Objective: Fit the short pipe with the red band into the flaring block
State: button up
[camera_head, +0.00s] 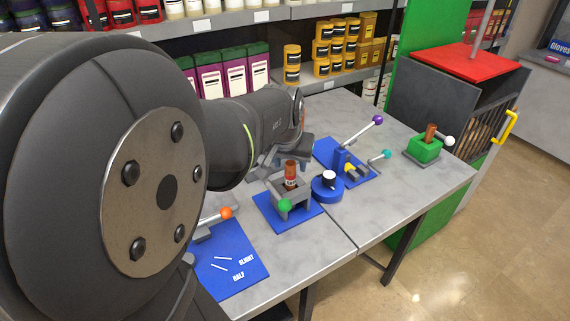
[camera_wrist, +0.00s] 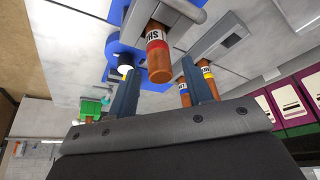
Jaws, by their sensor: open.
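A short brown pipe with a red band and a white label (camera_head: 291,172) stands upright in a grey block (camera_head: 302,194) on a blue plate. The block looks like the flaring block, and a green-knobbed lever (camera_head: 285,205) is in front of it. The wrist view shows the pipe (camera_wrist: 158,56) with its lower part inside the grey block. My gripper (camera_wrist: 160,75) is open, with one finger on each side of the pipe in the picture. No finger visibly touches it. In the head view my gripper (camera_head: 278,158) is just behind the pipe, partly hidden.
Two more labelled pipes (camera_wrist: 207,80) show beyond the right finger. An orange-knobbed lever (camera_head: 226,213) is at left.

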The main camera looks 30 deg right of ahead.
jog(key=v, duration=0.7)
jog(key=shift+r, duration=0.3)
jog(key=shift+a, duration=0.15)
jog(key=x, duration=1.1)
jog(key=shift+w+d+f, duration=0.1)
jog(key=shift+d+f, duration=0.05)
jog(key=shift+d, duration=0.05)
jog(key=shift+r, duration=0.6)
